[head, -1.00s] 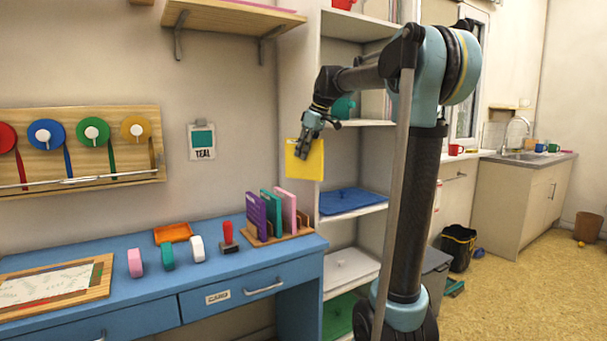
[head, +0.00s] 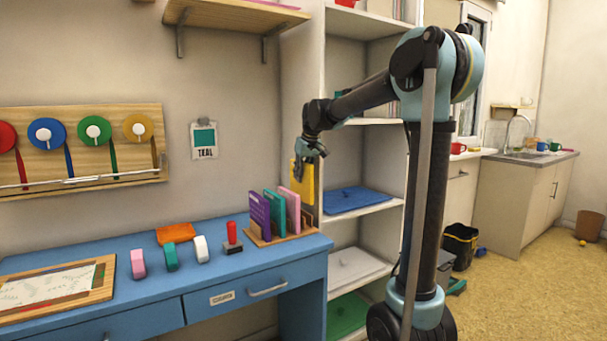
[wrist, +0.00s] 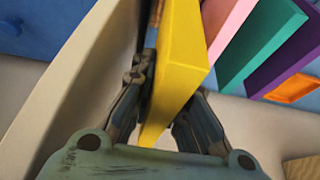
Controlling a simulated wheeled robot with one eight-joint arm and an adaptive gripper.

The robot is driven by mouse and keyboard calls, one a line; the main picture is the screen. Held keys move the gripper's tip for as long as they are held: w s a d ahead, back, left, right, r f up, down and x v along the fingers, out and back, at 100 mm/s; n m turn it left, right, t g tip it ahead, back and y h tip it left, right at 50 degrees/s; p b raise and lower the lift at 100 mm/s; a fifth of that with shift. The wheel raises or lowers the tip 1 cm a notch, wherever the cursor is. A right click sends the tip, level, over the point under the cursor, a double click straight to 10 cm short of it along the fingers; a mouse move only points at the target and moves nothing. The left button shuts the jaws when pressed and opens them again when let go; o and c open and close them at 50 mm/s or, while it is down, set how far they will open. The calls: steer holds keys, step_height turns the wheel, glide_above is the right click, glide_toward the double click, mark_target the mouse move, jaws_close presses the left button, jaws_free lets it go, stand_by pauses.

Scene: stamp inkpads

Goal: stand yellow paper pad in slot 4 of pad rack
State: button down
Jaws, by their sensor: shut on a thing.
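The yellow paper pad (head: 303,182) is upright in my gripper (head: 310,158), held near its top edge. It is at the right end of the pad rack (head: 256,240), just beyond the pink pad (head: 291,209). Its lower edge is close to the rack's right end; I cannot tell whether it is inside slot 4. Purple (head: 259,213) and teal (head: 275,208) pads also stand in the rack. In the wrist view my fingers lie on both sides of the yellow pad (wrist: 180,65), with the pink pad (wrist: 222,22) beside it on the right, apparently apart.
The rack stands on the blue desk (head: 225,265), near its right edge. A shelf unit (head: 335,110) rises close behind and right of my gripper. A red stamp (head: 232,236), several coloured blocks and an orange tray (head: 176,235) lie left of the rack.

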mark_target(302, 198)
steer(key=shift+f, duration=4.95)
steer(key=c, duration=1.5)
jaws_free()
